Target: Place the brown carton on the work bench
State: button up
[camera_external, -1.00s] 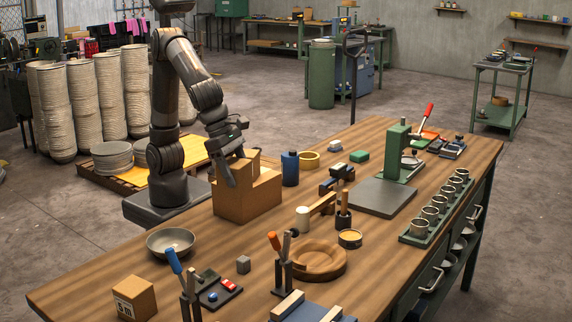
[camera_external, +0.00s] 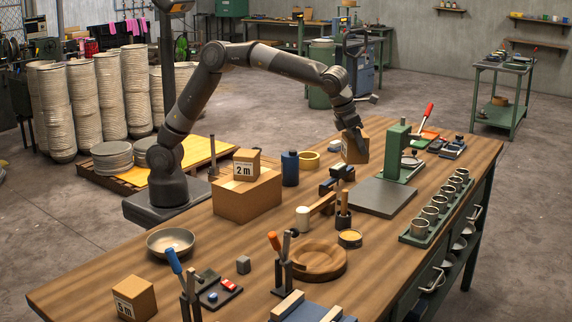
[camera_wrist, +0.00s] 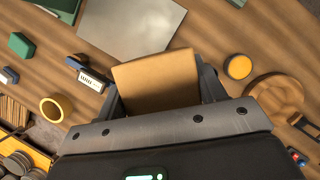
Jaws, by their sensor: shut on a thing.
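My gripper (camera_external: 352,128) is shut on a small brown carton (camera_external: 355,149) and holds it over the far side of the wooden work bench (camera_external: 388,240), near the green press. In the wrist view the carton (camera_wrist: 157,82) sits between the two fingers, its plain brown face showing. Whether its underside touches the bench cannot be told. A second brown carton marked "2 m" (camera_external: 246,165) rests on a larger brown box (camera_external: 246,199) at the back left of the bench. A third, marked "5 m" (camera_external: 134,298), stands at the front left.
The green press (camera_external: 399,150) and its grey plate (camera_external: 383,197) are just right of the carton. A dark vise-like tool (camera_external: 337,178), yellow ring (camera_external: 309,160) and blue bottle (camera_external: 290,168) are nearby. Bare wood shows between the tools.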

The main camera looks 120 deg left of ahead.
aim_at(358, 155)
jog(key=f, duration=0.2)
jog(key=a+f, duration=0.1)
jog(key=f, duration=0.2)
jog(key=shift+a, duration=0.15)
jog(key=shift+w+a+f, duration=0.2)
jog(key=shift+a+f, duration=1.65)
jog(key=shift+a, duration=0.05)
jog(key=shift+w+a+f, duration=0.15)
jog(key=shift+a+f, duration=1.65)
jog(key=shift+a, duration=0.05)
jog(key=shift+w+a+f, duration=0.2)
jog(key=shift+a+f, duration=1.65)
jog(key=shift+a, duration=0.05)
jog(key=o, duration=1.1)
jog(key=shift+f, duration=0.15)
